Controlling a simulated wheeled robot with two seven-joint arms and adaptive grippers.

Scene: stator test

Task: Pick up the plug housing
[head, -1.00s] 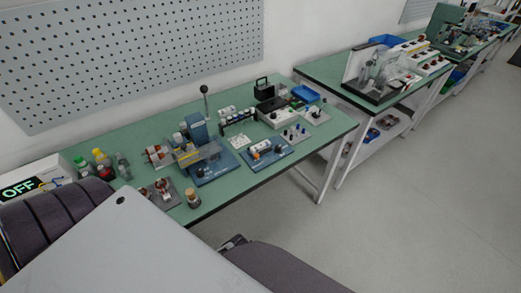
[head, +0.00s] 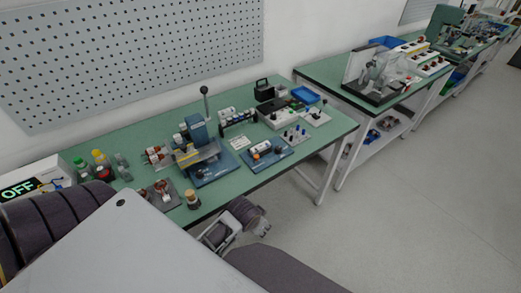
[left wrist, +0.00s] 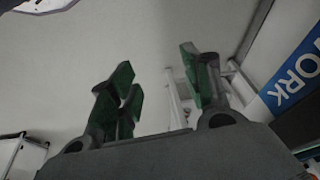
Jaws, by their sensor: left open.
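I cannot tell for sure which small part is the plug housing. One candidate is the white and orange piece (head: 262,147) on a blue fixture plate (head: 275,160) at the middle of the near green bench. My left gripper (head: 217,234) shows in the head view below the bench's front edge, apart from the parts, with its fingertips unclear. In the left wrist view my left gripper (left wrist: 158,90) has its green-padded fingers spread with nothing between them. No small parts show close to the fingers there. My right gripper does not show.
The near green bench (head: 110,150) holds a blue lever press (head: 200,150), a dark pad with a copper-coloured part (head: 160,193), several bottles (head: 103,165) and a blue tray (head: 305,94). A second bench (head: 325,70) stands behind right. The grey floor (head: 430,190) is clear at right.

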